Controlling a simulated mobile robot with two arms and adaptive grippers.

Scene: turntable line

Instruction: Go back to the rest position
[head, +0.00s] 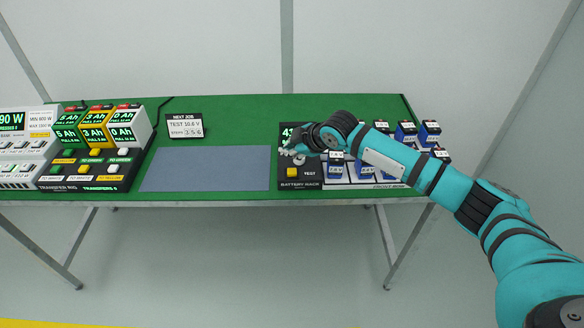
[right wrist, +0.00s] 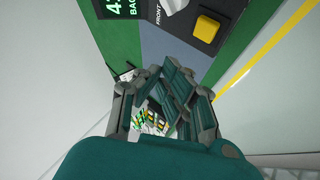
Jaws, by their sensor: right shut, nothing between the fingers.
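My right arm (head: 455,187) reaches in from the right over the green table (head: 230,113). My right gripper (head: 288,151) is shut and empty, above the left part of the battery rack (head: 300,183). It also shows in the right wrist view (right wrist: 163,88), with its fingers together and nothing between them. The yellow test button (head: 292,172) lies below the gripper in the head view; it also shows in the right wrist view (right wrist: 206,28), apart from the fingers. The arm and gripper hide part of the rack and its display. My left gripper is not in view.
Several blue batteries (head: 335,169) stand in the rack, partly under my forearm. A grey-blue mat (head: 205,169) lies bare at the table's middle. A job card (head: 186,126) stands behind it. The transfer rig (head: 84,172) and a white unit (head: 20,172) stand at the left.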

